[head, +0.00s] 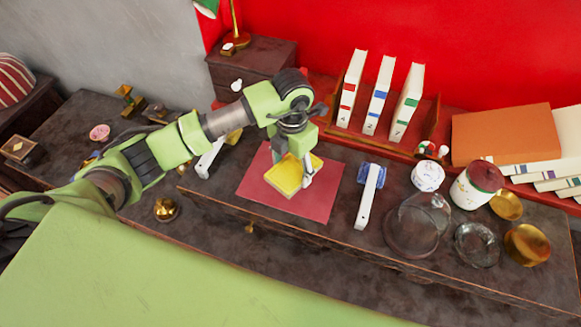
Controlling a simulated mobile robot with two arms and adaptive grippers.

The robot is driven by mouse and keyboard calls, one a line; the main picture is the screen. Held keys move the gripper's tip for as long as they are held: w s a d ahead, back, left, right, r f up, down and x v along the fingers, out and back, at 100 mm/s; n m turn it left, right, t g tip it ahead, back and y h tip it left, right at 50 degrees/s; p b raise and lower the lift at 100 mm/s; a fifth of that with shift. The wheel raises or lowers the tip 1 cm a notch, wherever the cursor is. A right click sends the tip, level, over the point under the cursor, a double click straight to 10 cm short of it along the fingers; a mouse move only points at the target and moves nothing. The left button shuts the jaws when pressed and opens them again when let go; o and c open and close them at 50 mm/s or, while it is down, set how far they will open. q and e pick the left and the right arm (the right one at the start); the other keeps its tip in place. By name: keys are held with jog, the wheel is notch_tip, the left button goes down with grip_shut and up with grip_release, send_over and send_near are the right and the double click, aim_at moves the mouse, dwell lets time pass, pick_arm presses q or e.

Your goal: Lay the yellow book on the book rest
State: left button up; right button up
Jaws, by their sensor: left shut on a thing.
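The yellow book (285,179) is over the red mat (313,209) on the dark desk. My left gripper (304,168) comes down from above and is shut on the yellow book at its right side. The gripper hides part of the book's far edge. I cannot tell whether the book touches the mat or is held slightly above it. No book rest can be clearly made out; a small golden stand (130,101) is at the back left of the desk. My right gripper is not in view.
A wooden rack (433,124) holds three white books behind the mat. Further right are a glass jar (414,228), a red-lidded canister (474,186) and golden bowls (527,244). A small golden pot (166,209) is at left.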

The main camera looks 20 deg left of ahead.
aim_at(290, 165)
pick_arm(q)
jog(key=shift+w+a+f, duration=0.2)
jog(key=shift+w+f, duration=0.2)
jog(key=shift+f, duration=0.1)
jog(key=f, duration=0.1)
jog(key=f+p, duration=0.1)
jog(key=f, duration=0.1)
jog(key=shift+w+a+f, duration=0.1)
jog(key=shift+w+a, duration=0.1)
jog(key=shift+w, duration=0.1)
jog(key=shift+f, duration=0.15)
jog(key=shift+f, duration=0.1)
jog(key=shift+f, duration=0.15)
jog(key=o, duration=1.3)
